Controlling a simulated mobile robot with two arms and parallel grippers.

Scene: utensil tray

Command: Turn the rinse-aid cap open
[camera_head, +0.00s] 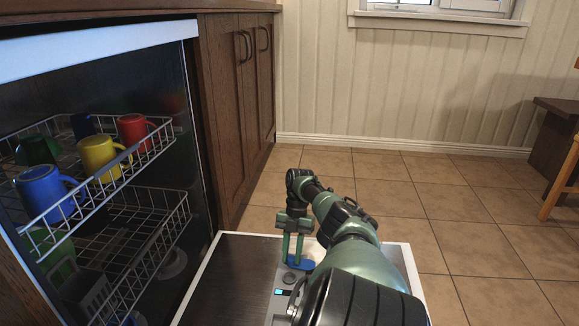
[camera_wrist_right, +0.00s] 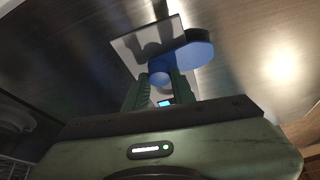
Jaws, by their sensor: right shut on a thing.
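The blue rinse-aid cap (camera_head: 301,264) sits on the inner face of the open dishwasher door (camera_head: 232,262). In the right wrist view the cap (camera_wrist_right: 190,52) shows a wide rounded end pointing up and right and a smaller round part between the fingers. My right gripper (camera_head: 293,258) reaches down over the door and is shut on the cap. Its two green fingers (camera_wrist_right: 160,85) stand on either side of the narrow part of the cap. My left gripper is not in view.
A small lit blue display (camera_head: 282,291) is on the door near the cap. The dishwasher's upper rack (camera_head: 150,150) holds several coloured mugs, and the lower rack (camera_head: 150,240) is below. Wooden cabinets (camera_head: 235,100) stand behind. Tiled floor (camera_head: 470,230) is open to the right.

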